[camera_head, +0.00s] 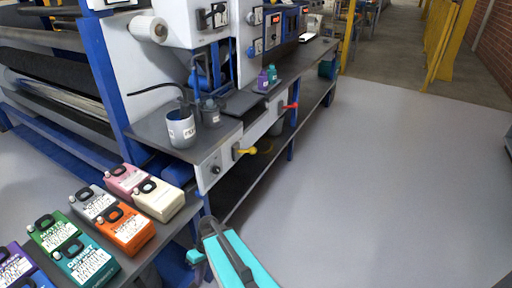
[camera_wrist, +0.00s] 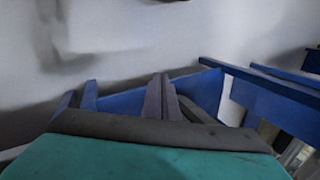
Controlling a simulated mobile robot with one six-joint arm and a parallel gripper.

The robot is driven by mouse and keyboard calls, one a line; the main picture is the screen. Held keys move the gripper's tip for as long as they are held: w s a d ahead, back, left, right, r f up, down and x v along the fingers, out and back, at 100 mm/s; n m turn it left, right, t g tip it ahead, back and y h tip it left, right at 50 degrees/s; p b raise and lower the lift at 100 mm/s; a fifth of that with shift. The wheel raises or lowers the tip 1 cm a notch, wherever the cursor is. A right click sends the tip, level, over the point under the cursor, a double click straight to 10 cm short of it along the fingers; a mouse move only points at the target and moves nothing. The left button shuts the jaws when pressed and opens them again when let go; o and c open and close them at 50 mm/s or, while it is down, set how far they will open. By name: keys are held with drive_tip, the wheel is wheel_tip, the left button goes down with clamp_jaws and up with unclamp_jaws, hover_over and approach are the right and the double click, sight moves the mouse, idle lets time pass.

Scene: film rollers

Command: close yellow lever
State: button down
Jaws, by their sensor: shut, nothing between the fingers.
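The yellow lever (camera_head: 244,151) sticks out from the grey front panel of the machine bench, in the middle of the head view. Its handle points roughly sideways to the right. My gripper (camera_head: 208,226) is below and to the left of the lever in the picture, near the bench's lower frame, and apart from the lever. In the wrist view the two dark fingers (camera_wrist: 161,92) are together with nothing between them. The wrist view does not show the lever, only pale surfaces and blue beams.
A red lever (camera_head: 290,106) is on the same panel farther back. A labelled grey pot (camera_head: 181,130) stands on the bench. Blue beams (camera_wrist: 270,90) show in the wrist view. Floor (camera_head: 400,190) to the right is clear.

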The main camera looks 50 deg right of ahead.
drive_tip(key=w+d+r+t+b, duration=0.1)
drive_tip(key=w+d+r+t, duration=0.1)
drive_tip(key=w+d+r, duration=0.35)
drive_tip(key=w+d+r+n+t, duration=0.1)
drive_tip(key=w+d+r+t, duration=0.15)
drive_tip(key=d+r, duration=0.55)
drive_tip(key=w+d+r+t+b, duration=0.1)
drive_tip(key=w+d+r+t, duration=0.25)
drive_tip(key=d, duration=0.65)
drive_tip(key=s+d+r+n+t+h+b, duration=0.1)
drive_tip(key=s+d+r+t, duration=0.1)
drive_tip(key=d+r, duration=0.9)
drive_tip(key=s+d+r+n+t+h, duration=0.1)
drive_tip(key=s+d+r+n+t, duration=0.1)
drive_tip(key=d+r, duration=1)
drive_tip(key=s+r+t, duration=0.1)
drive_tip(key=s, duration=0.1)
drive_tip(key=shift+s+d+t+b, duration=0.3)
drive_tip(key=shift+b, duration=0.1)
drive_tip(key=shift+w, duration=0.1)
